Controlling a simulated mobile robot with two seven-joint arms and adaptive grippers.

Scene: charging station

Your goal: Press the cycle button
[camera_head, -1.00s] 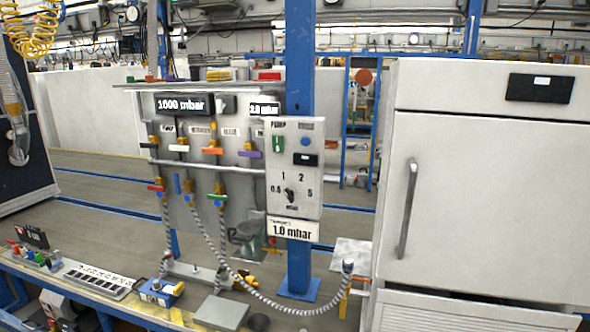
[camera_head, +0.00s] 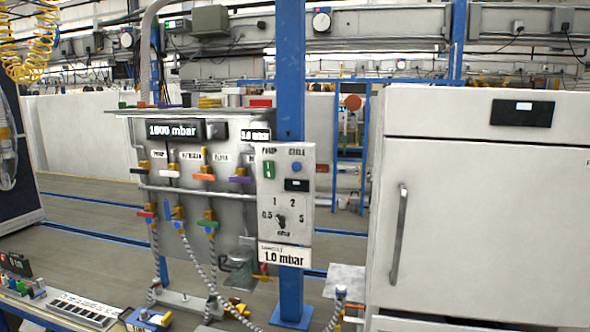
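The blue round cycle button (camera_head: 296,167) sits at the upper right of the grey control box (camera_head: 286,190), under a small label that reads like "CYCLE". A green pump switch (camera_head: 268,169) is to its left. A small dark display (camera_head: 297,184) is just below the button, and a black selector knob (camera_head: 281,221) is lower down. A plate under the box reads 1.0 mbar (camera_head: 285,255). Neither of my grippers is in view, and nothing covers the button.
A blue post (camera_head: 290,110) stands behind the box. A valve panel (camera_head: 185,190) with coloured handles and hoses is to the left. A large white cabinet (camera_head: 490,210) with a vertical handle fills the right. A bench with small items (camera_head: 85,308) is at the lower left.

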